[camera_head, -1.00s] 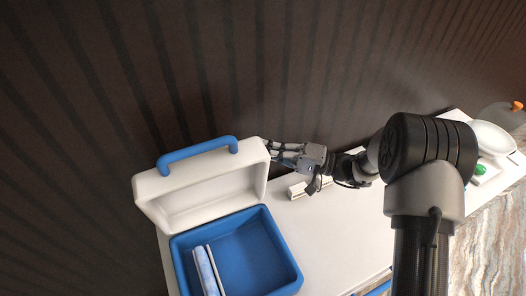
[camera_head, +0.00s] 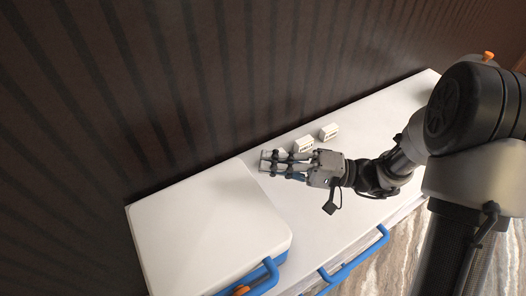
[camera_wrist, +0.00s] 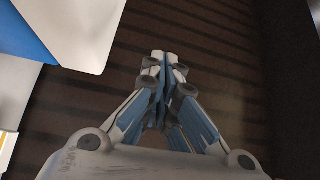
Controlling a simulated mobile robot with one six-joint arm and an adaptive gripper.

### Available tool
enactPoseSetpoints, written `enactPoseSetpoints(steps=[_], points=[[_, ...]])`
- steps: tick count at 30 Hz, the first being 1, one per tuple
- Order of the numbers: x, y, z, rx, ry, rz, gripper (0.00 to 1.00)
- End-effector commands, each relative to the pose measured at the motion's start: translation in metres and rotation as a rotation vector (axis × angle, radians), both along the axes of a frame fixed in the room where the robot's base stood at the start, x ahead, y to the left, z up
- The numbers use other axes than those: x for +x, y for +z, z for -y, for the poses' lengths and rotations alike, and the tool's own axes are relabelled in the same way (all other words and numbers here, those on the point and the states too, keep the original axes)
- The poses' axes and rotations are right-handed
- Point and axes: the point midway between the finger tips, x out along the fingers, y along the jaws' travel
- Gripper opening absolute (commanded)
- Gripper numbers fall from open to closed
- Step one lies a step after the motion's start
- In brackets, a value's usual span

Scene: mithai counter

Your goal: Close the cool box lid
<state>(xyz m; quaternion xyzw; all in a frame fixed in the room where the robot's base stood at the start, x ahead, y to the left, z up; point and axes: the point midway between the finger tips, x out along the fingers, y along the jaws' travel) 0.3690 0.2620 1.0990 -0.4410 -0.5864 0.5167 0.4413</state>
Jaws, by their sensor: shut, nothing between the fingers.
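The cool box is at the lower left of the head view, and its white lid (camera_head: 205,225) lies down flat over the box. The blue handle (camera_head: 262,277) is at the lid's front edge, near an orange part (camera_head: 241,290). The blue inside of the box is hidden under the lid. My gripper (camera_head: 266,160) is just beyond the lid's far right corner, shut and empty. In the wrist view my gripper's fingers (camera_wrist: 163,62) are together, and a white and blue corner, likely of the cool box (camera_wrist: 75,30), shows at the upper left.
Two small white blocks (camera_head: 304,145) (camera_head: 329,132) stand on the white counter (camera_head: 390,110) behind my gripper. A blue handle (camera_head: 355,262) is on the counter's front. A dark ribbed wall (camera_head: 200,80) runs close along the back.

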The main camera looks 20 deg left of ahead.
Motion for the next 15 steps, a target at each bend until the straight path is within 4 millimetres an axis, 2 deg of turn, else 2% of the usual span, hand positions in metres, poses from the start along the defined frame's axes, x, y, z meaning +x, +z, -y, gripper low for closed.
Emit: enactPoseSetpoints(steps=[1,3,7,15], points=[[-0.004,-0.011,0.005,0.0,-0.001,-0.001,0.0],[-0.007,-0.019,0.01,0.0,-0.002,0.0,0.0],[-0.015,-0.032,0.018,0.0,0.0,-0.001,0.0],[-0.024,-0.056,0.03,0.137,0.0,0.106,0.0]])
